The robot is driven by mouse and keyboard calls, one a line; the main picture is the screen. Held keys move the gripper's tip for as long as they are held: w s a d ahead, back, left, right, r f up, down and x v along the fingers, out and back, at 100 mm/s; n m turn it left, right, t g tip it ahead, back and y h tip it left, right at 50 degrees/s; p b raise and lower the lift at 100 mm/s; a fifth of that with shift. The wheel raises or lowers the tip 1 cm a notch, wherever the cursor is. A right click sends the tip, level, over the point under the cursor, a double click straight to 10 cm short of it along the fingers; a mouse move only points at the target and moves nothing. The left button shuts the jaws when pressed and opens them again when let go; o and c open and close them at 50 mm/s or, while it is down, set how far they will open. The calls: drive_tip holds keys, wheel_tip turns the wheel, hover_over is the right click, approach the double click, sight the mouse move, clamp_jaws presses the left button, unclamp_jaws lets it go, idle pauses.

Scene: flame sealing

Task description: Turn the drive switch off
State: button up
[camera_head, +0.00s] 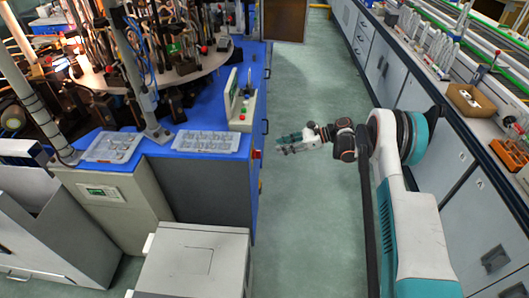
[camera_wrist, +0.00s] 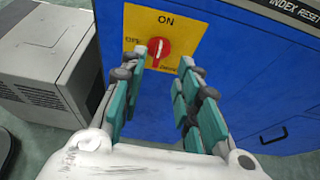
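The drive switch (camera_wrist: 158,47) is a red round knob with a pale handle bar, on a yellow plate (camera_wrist: 183,24) fixed to a blue cabinet. The plate reads ON at the top and what looks like OFF at the left. The bar stands near upright, toward ON, slightly tilted. My gripper (camera_wrist: 166,72) is open and empty, its teal-padded fingers pointing at the plate, with the knob seen between and beyond the fingertips. Contact cannot be told. In the head view my gripper (camera_head: 283,143) is in the aisle, just right of the blue cabinet's side; the switch's face is hidden there.
The blue cabinet (camera_wrist: 240,70) has a label reading INDEX RESET at upper right and a handle below. A grey box unit (camera_wrist: 42,60) stands at left. In the head view, the green aisle floor (camera_head: 305,220) is clear; a bench with drawers (camera_head: 385,75) runs along the right.

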sight(257, 154)
drive_tip(key=b+x, duration=0.2)
drive_tip(key=x, duration=0.6)
drive_tip(key=shift+a, duration=0.3)
drive_tip(key=shift+f, duration=0.1)
drive_tip(key=shift+c, duration=0.6)
clamp_jaws()
